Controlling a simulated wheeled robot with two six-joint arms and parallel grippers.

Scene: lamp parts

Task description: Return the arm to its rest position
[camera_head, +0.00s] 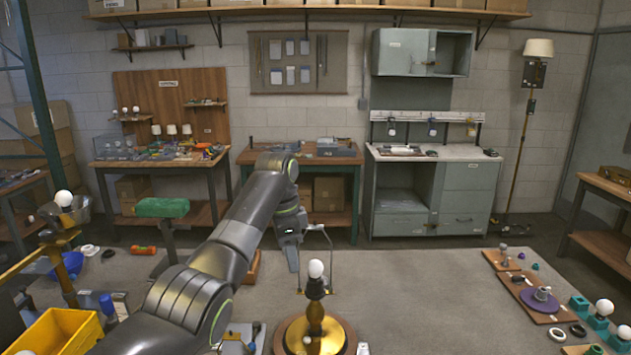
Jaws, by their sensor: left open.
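My left arm reaches in from the lower left, and its gripper (292,258) points down just left of and above a lamp. The jaws look open and hold nothing that I can see. The lamp has a round brass base (294,337) at the bottom of the view, a dark and brass stem (315,312) and a white bulb (316,268) upright on top. A thin wire harp (332,262) stands around the bulb; its left side passes close to the gripper, and I cannot tell whether they touch. My right gripper is out of view.
A yellow bin (62,332), a green-topped stand (160,208) and a blue bowl (68,265) are at the left. Wooden boards (520,318) with small parts and bulbs lie at the right. The grey tabletop (420,290) right of the lamp is clear. Workbenches line the back wall.

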